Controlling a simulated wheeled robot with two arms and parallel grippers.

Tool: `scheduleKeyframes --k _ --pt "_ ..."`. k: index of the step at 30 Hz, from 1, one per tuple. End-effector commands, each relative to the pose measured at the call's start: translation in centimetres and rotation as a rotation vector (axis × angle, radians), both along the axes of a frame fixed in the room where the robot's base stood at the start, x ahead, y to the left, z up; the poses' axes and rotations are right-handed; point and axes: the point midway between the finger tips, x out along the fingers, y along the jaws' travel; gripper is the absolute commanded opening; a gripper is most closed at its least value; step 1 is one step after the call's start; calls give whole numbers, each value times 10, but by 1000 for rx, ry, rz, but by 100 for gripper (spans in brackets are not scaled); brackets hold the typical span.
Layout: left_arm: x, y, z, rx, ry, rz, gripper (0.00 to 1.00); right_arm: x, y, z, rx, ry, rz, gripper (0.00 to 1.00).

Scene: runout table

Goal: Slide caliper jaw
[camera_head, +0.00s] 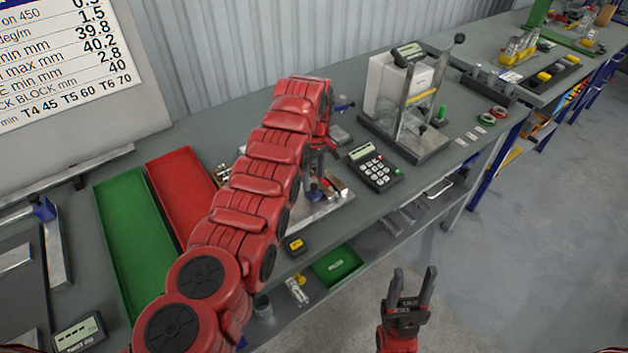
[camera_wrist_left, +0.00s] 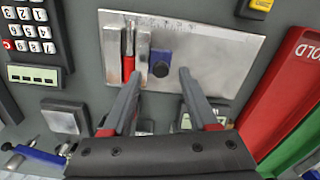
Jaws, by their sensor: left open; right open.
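In the left wrist view, a small blue block with a black knob (camera_wrist_left: 161,63) sits on a bright metal plate (camera_wrist_left: 215,55). My left gripper (camera_wrist_left: 157,76) is open, with its fingertips on either side of the block. I cannot tell whether they touch it. In the head view my arm hides most of the plate (camera_head: 335,205). My right gripper (camera_head: 409,288) is open and empty, away from the table.
A calculator (camera_head: 374,167) and a metal stand with a lever (camera_head: 410,95) are right of my left arm. Red (camera_head: 182,180) and green (camera_head: 135,235) trays lie to its left. A blue block on a steel bar (camera_head: 44,209) is at far left.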

Motion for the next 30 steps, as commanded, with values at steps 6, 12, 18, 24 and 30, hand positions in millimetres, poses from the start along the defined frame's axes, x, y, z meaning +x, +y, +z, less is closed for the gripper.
scheduleKeyframes --k 6,12,18,24,30 --pt "1 0 35 -1 -4 0 59 0 0 -15 0 0 0 51" --pt "0 0 70 0 -4 0 59 0 0 0 0 0 0 51" --pt "0 -1 105 -1 -4 -1 59 0 0 35 0 0 0 51" --pt "0 -1 144 -1 -3 -1 59 0 0 72 0 0 0 51" --pt "0 -1 159 -1 -2 -1 59 0 0 89 0 0 0 51"
